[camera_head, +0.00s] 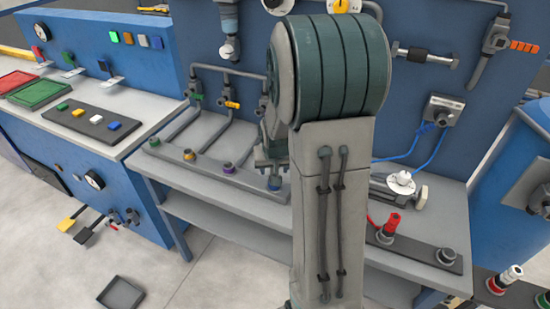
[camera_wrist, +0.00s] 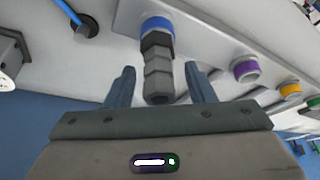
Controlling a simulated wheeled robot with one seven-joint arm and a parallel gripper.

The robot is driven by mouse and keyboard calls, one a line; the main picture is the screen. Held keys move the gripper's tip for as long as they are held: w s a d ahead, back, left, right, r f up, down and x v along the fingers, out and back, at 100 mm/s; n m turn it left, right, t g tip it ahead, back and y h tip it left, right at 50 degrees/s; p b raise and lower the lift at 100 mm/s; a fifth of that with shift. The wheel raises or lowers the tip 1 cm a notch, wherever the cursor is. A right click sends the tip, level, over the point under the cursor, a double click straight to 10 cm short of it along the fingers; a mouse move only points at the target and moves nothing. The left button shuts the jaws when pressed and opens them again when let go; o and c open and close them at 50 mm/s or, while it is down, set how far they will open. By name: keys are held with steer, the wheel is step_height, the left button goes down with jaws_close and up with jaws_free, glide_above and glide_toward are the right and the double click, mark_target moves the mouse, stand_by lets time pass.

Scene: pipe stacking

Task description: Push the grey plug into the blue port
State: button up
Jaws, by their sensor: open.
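The grey plug (camera_wrist: 157,78), a dark hexagonal stepped piece, stands with its far end at the blue port (camera_wrist: 157,24) in the wrist view. It looks in line with the port; how deep it sits cannot be told. My gripper (camera_wrist: 159,69) is open, with one finger on each side of the plug and a visible gap to both. In the head view my gripper (camera_head: 271,162) is partly hidden by my arm, just above the blue port (camera_head: 275,184). The plug is hard to make out there.
Purple (camera_head: 229,168), yellow (camera_head: 189,155) and green (camera_head: 154,142) ports line the same grey strip to the left. Pipes rise behind them to the blue wall panel. Right of my arm are a red fitting (camera_head: 392,223) and a white round part (camera_head: 402,181).

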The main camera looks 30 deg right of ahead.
steer(key=v, duration=1.3)
steer(key=s+a+n+g+y, duration=0.1)
steer(key=s+a+n, duration=0.3)
steer(key=s+a, duration=0.8)
steer(key=s, duration=0.3)
steer(key=shift+r+y, duration=0.2)
steer(key=shift+y, duration=0.1)
steer(key=shift+w+a, duration=0.1)
